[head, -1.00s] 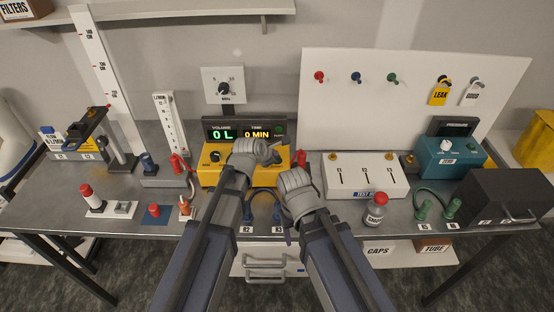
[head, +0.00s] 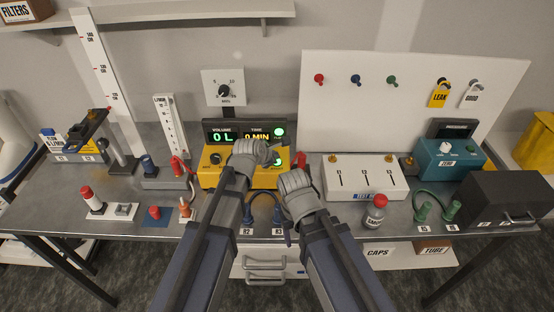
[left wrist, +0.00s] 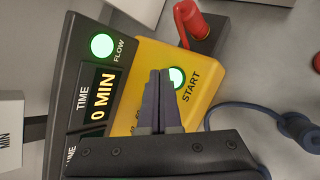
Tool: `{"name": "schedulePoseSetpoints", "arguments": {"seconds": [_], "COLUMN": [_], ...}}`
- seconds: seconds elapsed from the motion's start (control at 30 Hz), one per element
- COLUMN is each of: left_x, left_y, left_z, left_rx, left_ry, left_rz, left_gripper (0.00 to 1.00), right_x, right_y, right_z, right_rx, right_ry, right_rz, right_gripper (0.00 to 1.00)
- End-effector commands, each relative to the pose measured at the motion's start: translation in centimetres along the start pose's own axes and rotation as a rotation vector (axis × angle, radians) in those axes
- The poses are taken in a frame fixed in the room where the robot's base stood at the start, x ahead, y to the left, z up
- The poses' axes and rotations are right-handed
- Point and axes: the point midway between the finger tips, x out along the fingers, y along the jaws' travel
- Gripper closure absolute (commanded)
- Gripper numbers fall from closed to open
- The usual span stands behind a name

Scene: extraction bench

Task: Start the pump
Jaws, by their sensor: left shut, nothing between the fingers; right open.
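The yellow pump (head: 210,178) stands mid-bench below a dark display (head: 232,133) reading 0 L and 0 MIN. In the left wrist view its START button (left wrist: 177,78) glows green, and the round FLOW light (left wrist: 102,46) on the display is lit green. My left gripper (head: 274,155) is shut and empty over the right part of the pump. In the left wrist view its fingertips (left wrist: 164,74) overlap the edge of the START button; I cannot tell if they touch it. My right gripper (head: 292,188) is open, just right of the pump's front; its fingers are mostly hidden.
A blue hose (head: 262,194) loops in front of the pump. A red fitting (left wrist: 196,20) is close to the START button.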

Motion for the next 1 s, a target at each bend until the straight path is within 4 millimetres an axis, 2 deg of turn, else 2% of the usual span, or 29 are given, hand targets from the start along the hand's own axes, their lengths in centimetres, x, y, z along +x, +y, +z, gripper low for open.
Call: {"name": "schedulePoseSetpoints", "arguments": {"seconds": [0.1,0.53,1.0], "left_x": [-0.6,-0.7,-3.8], "left_y": [0.4,0.5,2.7], "left_z": [0.4,0.5,2.7], "left_rx": [0.0,0.0,0.0], "left_ry": [0.0,0.0,0.0], "left_rz": [0.0,0.0,0.0], "left_gripper": [1.0,1.0,1.0], "right_x": [-0.8,-1.0,-5.3], "right_y": [0.1,0.1,0.5], "right_z": [0.1,0.1,0.3], "right_rx": [0.0,0.0,0.0], "right_ry": [0.0,0.0,0.0], "right_rz": [0.0,0.0,0.0], "right_gripper": [0.37,0.37,0.37]}}
